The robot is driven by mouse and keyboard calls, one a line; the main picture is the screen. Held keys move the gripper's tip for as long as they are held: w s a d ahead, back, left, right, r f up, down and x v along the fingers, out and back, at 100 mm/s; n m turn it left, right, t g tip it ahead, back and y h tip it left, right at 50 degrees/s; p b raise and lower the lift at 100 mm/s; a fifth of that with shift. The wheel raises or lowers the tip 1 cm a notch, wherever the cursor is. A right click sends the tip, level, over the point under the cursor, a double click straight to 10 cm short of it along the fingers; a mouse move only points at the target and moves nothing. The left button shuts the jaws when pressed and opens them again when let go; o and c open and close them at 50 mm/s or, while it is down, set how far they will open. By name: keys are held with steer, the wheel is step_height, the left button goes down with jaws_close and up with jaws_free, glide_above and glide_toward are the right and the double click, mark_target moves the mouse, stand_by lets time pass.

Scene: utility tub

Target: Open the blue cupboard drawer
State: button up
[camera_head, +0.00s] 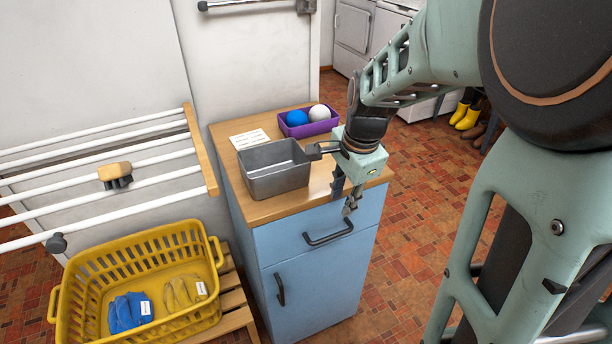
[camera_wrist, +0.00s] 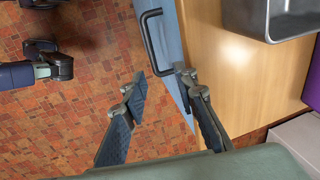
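The blue cupboard (camera_head: 318,275) has a wooden top, a drawer above and a door below. The drawer front (camera_head: 275,240) looks closed, flush with the cupboard. Its dark bar handle (camera_head: 328,238) is horizontal and also shows in the wrist view (camera_wrist: 148,42). My gripper (camera_head: 345,202) points down near the top front edge of the cupboard, just above the right part of the handle. In the wrist view my gripper (camera_wrist: 162,82) has its two fingers apart, with nothing between them. The handle lies ahead of the fingertips, apart from them.
A grey metal tub (camera_head: 275,170), a purple box (camera_head: 308,128) with two balls and a white card (camera_head: 250,139) stand on the top. A door handle (camera_head: 280,288) sits below the drawer. A yellow basket (camera_head: 150,243) and drying rack (camera_head: 200,150) are left.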

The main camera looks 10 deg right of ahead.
mark_target(333, 235)
steer(key=x, duration=0.4)
steer(key=s+b+x, duration=0.1)
steer(key=x, duration=0.3)
steer(key=b+x, duration=0.1)
steer(key=x, duration=0.2)
steer(key=shift+s+a+f, duration=0.25)
steer(key=shift+a+f, duration=0.05)
steer(key=shift+f, duration=0.25)
jaws_close()
